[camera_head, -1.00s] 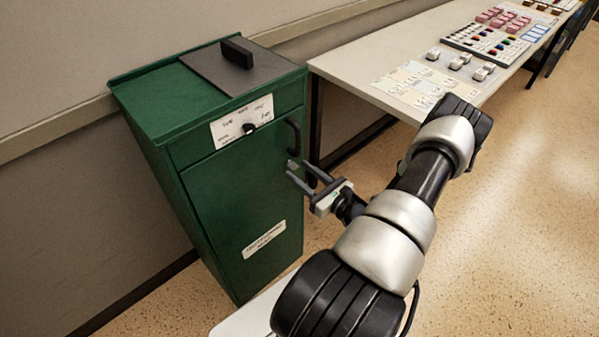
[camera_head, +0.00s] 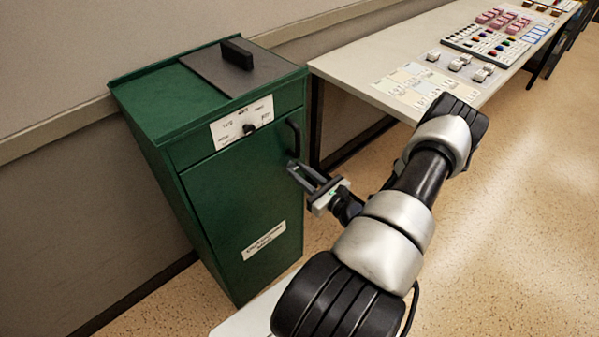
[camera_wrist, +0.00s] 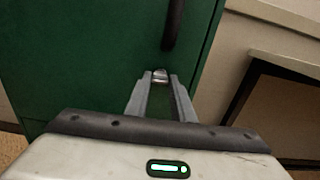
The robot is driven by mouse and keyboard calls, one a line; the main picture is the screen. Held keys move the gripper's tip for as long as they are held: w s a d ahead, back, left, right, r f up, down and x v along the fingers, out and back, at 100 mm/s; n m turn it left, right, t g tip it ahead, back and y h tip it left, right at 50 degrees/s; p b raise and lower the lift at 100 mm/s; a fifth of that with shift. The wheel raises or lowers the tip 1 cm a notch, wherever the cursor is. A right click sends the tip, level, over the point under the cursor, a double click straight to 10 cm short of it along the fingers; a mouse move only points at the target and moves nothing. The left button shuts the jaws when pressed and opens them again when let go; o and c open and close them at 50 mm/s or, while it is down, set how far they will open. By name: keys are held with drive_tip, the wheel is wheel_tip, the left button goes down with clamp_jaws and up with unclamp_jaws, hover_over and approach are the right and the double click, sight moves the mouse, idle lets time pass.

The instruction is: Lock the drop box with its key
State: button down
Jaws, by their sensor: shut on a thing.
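The green drop box (camera_head: 232,195) stands against the wall, with its door closed flush in the head view. A white label plate with a dark knob (camera_head: 249,128) is on its upper front. A black bar handle (camera_head: 293,137) is at the door's right edge; it also shows in the wrist view (camera_wrist: 173,24). My gripper (camera_head: 292,166) is at the door front just below the handle. In the wrist view its fingers are shut on a small metallic piece, seemingly the key (camera_wrist: 160,75), against the green door. The lock itself is hidden behind it.
A long table (camera_head: 350,64) with cards, switches and coloured buttons stands to the right of the box, close to my arm. A dark lid handle (camera_head: 237,52) is on the box top. The floor at right is clear.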

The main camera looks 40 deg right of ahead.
drive_tip(key=shift+n+b, duration=1.55)
drive_tip(key=shift+n, duration=7.15)
drive_tip(key=c, duration=1.5)
unclamp_jaws()
drive_tip(key=s, duration=0.5)
drive_tip(key=s+d+p, duration=0.1)
drive_tip(key=s, duration=1.1)
drive_tip(key=shift+s+d, duration=0.2)
